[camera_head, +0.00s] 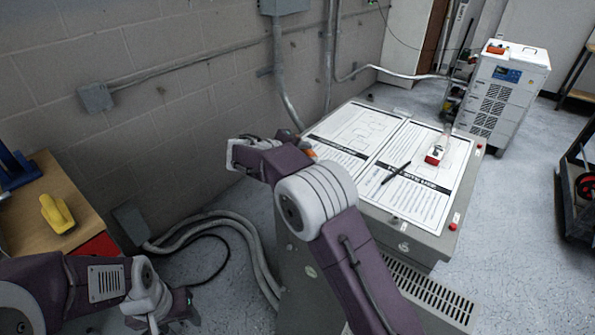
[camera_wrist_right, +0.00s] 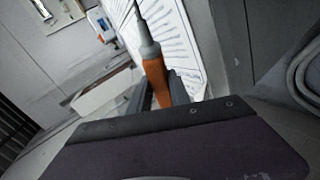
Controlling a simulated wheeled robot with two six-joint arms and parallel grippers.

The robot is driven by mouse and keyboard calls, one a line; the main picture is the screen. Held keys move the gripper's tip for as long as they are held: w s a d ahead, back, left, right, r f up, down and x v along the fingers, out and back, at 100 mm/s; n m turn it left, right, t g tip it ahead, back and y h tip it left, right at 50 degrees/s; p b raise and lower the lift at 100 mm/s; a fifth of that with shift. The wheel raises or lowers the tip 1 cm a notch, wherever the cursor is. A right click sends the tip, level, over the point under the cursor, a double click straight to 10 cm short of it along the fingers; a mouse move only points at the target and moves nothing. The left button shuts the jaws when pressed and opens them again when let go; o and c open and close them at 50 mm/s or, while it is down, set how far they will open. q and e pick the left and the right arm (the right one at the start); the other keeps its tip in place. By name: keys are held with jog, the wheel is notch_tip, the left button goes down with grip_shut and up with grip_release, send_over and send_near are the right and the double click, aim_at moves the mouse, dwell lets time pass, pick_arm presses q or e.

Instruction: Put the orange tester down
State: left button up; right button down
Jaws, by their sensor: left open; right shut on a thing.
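The orange tester (camera_wrist_right: 155,75) has an orange handle and a grey, narrowing tip. In the right wrist view it stands between the two dark fingers of my right gripper (camera_wrist_right: 163,88), which is shut on its handle. In the head view only a small orange patch (camera_head: 310,154) shows beside my right arm, over the near-left part of the paper-covered cabinet top; my arm hides the right fingers there. Whether the tester touches the cabinet top cannot be told. My left gripper (camera_head: 184,307) is open and empty, low at the bottom left, away from the cabinet.
The grey cabinet (camera_head: 425,238) bears printed sheets (camera_head: 360,140), a black pen (camera_head: 396,172) and a red-and-white box (camera_head: 434,156). A wooden table (camera_head: 35,195) at left holds a yellow object (camera_head: 57,213). A white wheeled unit (camera_head: 505,90) stands behind. Hoses lie along the wall.

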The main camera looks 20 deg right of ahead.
jog(key=f, duration=0.1)
jog(key=a+f, duration=0.1)
jog(key=f, duration=0.3)
jog(key=shift+s+a+b, duration=0.25)
jog(key=shift+s+b, duration=0.1)
jog(key=shift+f+b, duration=0.55)
jog(key=shift+b, duration=0.15)
jog(key=c, duration=1.2)
grip_release()
jog(key=shift+s, duration=0.1)
jog(key=shift+f, duration=0.15)
